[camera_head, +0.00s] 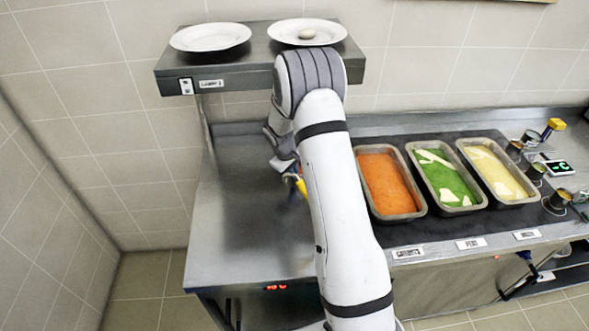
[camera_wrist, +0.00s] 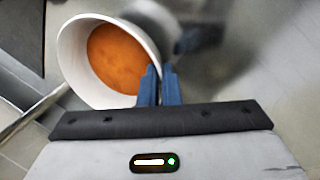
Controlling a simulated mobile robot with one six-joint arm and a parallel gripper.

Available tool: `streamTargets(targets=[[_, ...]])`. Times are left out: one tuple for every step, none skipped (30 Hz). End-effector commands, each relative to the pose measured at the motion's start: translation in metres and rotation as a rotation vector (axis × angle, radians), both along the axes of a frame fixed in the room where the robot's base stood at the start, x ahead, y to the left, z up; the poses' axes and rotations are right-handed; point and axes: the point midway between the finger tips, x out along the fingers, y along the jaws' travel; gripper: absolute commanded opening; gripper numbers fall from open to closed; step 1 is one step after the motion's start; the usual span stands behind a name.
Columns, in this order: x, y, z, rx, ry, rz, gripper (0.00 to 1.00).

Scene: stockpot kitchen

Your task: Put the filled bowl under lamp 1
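In the wrist view a white bowl (camera_wrist: 72,58) with orange food (camera_wrist: 118,58) inside is at the upper left. My gripper (camera_wrist: 159,72) has its two blue fingers close together at the bowl's right rim, and it looks shut on that rim. In the head view my arm hides the bowl and most of my gripper. A grey shelf unit (camera_head: 240,70) on the wall, over the back of the left counter, carries a small label (camera_head: 210,83) that seems to read lamp 1. Its underside and any lamp light are not clear.
Two white plates (camera_head: 209,37) lie on top of the shelf. The steel counter (camera_head: 235,235) left of my arm is bare. Right of my arm are trays of orange (camera_head: 388,180), green (camera_head: 443,180) and pale yellow food (camera_head: 497,173), with small cups (camera_head: 558,199) beyond.

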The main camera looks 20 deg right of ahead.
Motion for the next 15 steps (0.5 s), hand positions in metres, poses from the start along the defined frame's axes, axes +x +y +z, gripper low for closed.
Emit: streamTargets(targets=[[0.0007,0.0001,0.0008,0.0,-0.002,0.001,0.0],[0.0007,0.0003,0.0009,0.0,-0.002,0.001,0.0],[0.0006,0.0003,0.0007,0.0,-0.002,0.001,0.0],[0.0007,0.0003,0.0002,0.0,-0.002,0.001,0.0],[0.0007,0.0004,-0.0008,0.0,-0.002,0.001,0.0],[0.0007,0.0004,-0.0023,0.0,-0.002,0.001,0.0],[0.0006,0.0005,-0.0034,0.0,-0.002,0.001,0.0],[0.0004,0.0005,-0.0027,0.0,-0.001,0.0,0.05],[0.0004,0.0006,-0.0021,0.0,-0.001,0.0,0.08],[0.0003,0.0007,-0.002,0.0,-0.001,0.0,0.11],[0.0003,0.0007,-0.002,0.0,-0.001,0.0,0.13],[0.0003,0.0007,-0.0019,0.0,-0.001,0.0,0.16],[0.0004,0.0008,-0.0019,0.0,-0.001,0.0,0.19],[0.0004,0.0008,-0.0019,0.0,-0.001,0.0,0.21],[0.0004,0.0008,-0.0019,0.0,-0.001,0.0,0.25]])
